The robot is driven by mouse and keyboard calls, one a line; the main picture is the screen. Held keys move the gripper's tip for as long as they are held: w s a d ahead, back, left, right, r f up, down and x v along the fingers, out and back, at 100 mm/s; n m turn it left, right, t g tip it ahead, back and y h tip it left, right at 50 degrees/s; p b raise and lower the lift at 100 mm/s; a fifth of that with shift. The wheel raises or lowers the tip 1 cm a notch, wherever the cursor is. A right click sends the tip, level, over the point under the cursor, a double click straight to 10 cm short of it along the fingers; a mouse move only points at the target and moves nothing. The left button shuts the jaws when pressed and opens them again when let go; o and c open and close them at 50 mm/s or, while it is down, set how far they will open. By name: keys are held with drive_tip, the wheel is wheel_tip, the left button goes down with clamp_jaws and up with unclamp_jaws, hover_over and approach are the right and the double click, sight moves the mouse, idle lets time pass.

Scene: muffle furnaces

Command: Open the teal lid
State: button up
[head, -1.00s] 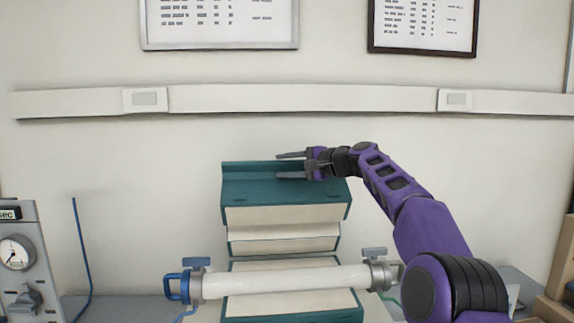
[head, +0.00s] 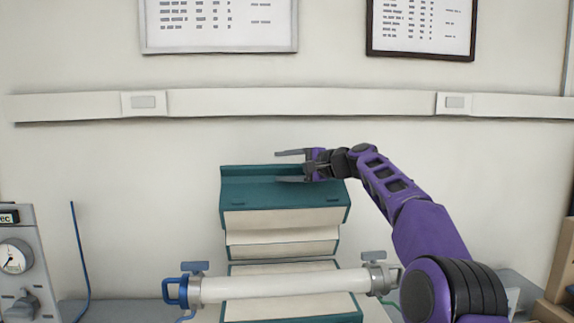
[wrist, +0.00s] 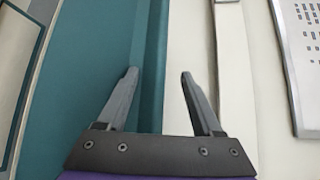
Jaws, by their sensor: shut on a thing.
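The teal lid (head: 255,190) of the furnace stands raised and tilted, its cream lining facing forward above the lower half (head: 240,312). My gripper (head: 277,166) reaches in from the right at the lid's upper rear edge, one finger above the edge and one in front of the teal face. In the wrist view, the fingers (wrist: 159,71) straddle the teal edge strip of the lid (wrist: 95,60), one on each side. The gripper is shut on this edge. The exact contact is hard to see.
A white tube (head: 285,284) with metal end fittings and a blue handle lies across the lower half. A grey gauge box (head: 18,265) stands at the left and brown boxes (head: 560,270) at the right. A wall rail (head: 290,102) runs behind the lid.

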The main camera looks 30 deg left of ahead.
drive_tip(key=shift+w+f, duration=0.25)
drive_tip(key=shift+f, duration=0.15)
drive_tip(key=shift+d+f+b, duration=0.2)
drive_tip(key=shift+d+b, duration=0.25)
drive_tip(key=shift+b, duration=0.25)
drive_tip(key=r+b+v, duration=0.1)
drive_tip(key=b+v, duration=0.3)
drive_tip(key=v, duration=1.3)
drive_tip(key=shift+s+a, duration=0.2)
drive_tip(key=shift+s, duration=0.05)
drive_tip(key=shift+r, duration=0.1)
